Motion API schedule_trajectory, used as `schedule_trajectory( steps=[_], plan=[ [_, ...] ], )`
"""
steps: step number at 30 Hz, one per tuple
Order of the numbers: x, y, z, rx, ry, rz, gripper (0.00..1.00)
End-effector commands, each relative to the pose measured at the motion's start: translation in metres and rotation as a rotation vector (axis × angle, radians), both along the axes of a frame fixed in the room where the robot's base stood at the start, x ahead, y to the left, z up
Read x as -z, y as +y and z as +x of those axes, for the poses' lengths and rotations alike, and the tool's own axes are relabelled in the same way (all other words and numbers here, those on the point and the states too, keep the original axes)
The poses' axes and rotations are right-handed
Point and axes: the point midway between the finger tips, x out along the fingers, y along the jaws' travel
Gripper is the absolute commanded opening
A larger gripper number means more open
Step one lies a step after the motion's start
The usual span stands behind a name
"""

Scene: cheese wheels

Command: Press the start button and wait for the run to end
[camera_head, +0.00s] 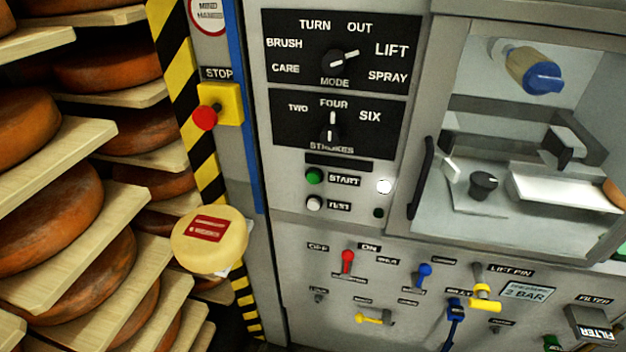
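The green start button (314,176) sits on the grey machine front, left of its START label (344,180). Nothing touches it and nothing covers it. A white button (314,203) is just below, with a label too blurred to read surely. To the right, a round white lamp (384,187) looks bright, and a small dark round spot (379,213) is below it. Above, the mode knob (340,62) points toward LIFT and the strokes knob (332,132) points up at FOUR. My gripper is not in view.
A red stop button (205,118) stands out on a yellow box. A pale cheese wheel (209,241) with a red label juts out below it. Cheese shelves (70,160) fill the left. A glazed chamber (520,130) is at right; coloured valves (347,262) line the lower panel.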

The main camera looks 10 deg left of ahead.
Motion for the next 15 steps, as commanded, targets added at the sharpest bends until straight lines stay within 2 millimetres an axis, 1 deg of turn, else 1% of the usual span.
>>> schedule_trajectory(
  steps=[1,2,3,5,6,7,15],
  plan=[
    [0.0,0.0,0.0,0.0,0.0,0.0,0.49],
    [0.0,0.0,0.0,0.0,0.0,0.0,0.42],
    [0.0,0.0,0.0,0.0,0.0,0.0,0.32],
    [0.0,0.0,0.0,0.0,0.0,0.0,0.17],
    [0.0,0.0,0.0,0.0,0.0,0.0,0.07],
    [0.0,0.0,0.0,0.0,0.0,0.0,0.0],
    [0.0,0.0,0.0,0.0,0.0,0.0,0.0]
  ],
)
